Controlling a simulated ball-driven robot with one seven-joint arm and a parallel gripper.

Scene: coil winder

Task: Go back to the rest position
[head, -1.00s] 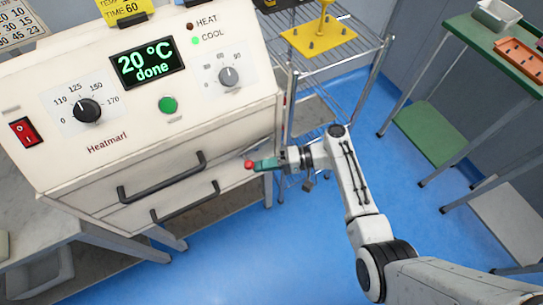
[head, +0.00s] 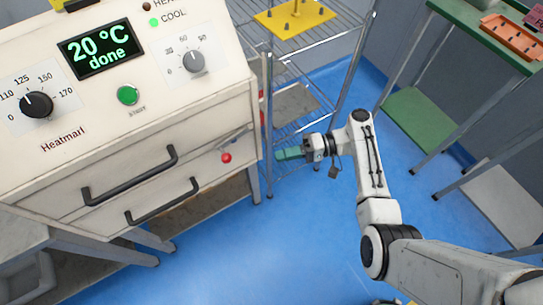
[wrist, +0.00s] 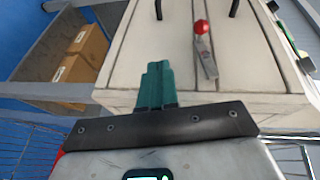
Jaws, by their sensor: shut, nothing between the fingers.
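My gripper (head: 286,154) is at the right of the white oven (head: 150,165) in the head view, apart from it. Its green fingers are together with nothing between them. In the wrist view my gripper (wrist: 158,72) points toward the oven's drawer fronts (wrist: 240,60). The oven display (head: 100,48) reads 20 °C and done, and the COOL light is green.
A wire rack (head: 290,90) with a yellow plate (head: 294,17) stands behind my gripper. A green-topped table (head: 480,35) with an orange tray (head: 512,36) is at the right. Cardboard boxes (wrist: 80,55) lie on a shelf in the wrist view. Blue floor (head: 270,240) is open in front.

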